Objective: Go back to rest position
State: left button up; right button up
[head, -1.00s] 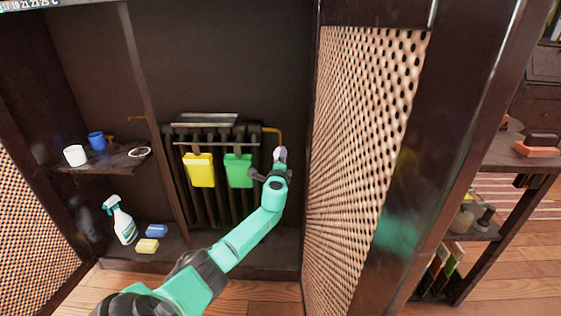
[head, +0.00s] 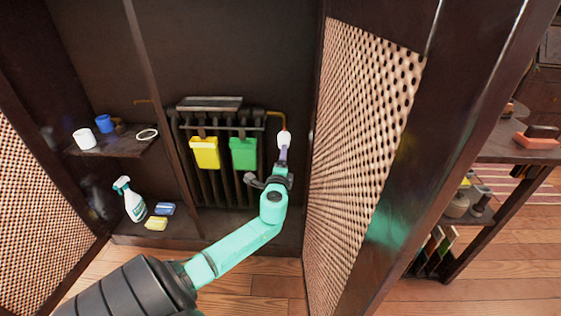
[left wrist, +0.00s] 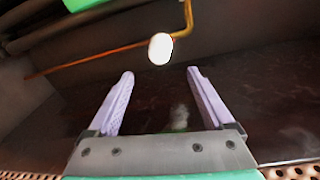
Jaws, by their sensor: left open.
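My left gripper (head: 283,156) is open and empty inside the open dark cabinet, in front of its back wall. In the left wrist view my left gripper (left wrist: 160,74) shows two lilac fingers spread apart with nothing between them. A white knob (head: 284,138) sits at the end of an orange pipe (head: 277,113), by the fingertips in the head view. In the left wrist view the white knob (left wrist: 160,48) is beyond the fingertips, apart from them. My right gripper is not in view.
A radiator (head: 215,178) carries a yellow container (head: 204,153) and a green container (head: 243,153). An open lattice door (head: 355,140) stands close to the right of my arm. At left, a shelf (head: 115,146) holds cups, and a spray bottle (head: 130,200) stands below.

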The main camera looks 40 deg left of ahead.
pick_arm(q)
jog(key=v, duration=0.3)
jog(key=shift+s+d, duration=0.25)
jog(key=shift+s, duration=0.05)
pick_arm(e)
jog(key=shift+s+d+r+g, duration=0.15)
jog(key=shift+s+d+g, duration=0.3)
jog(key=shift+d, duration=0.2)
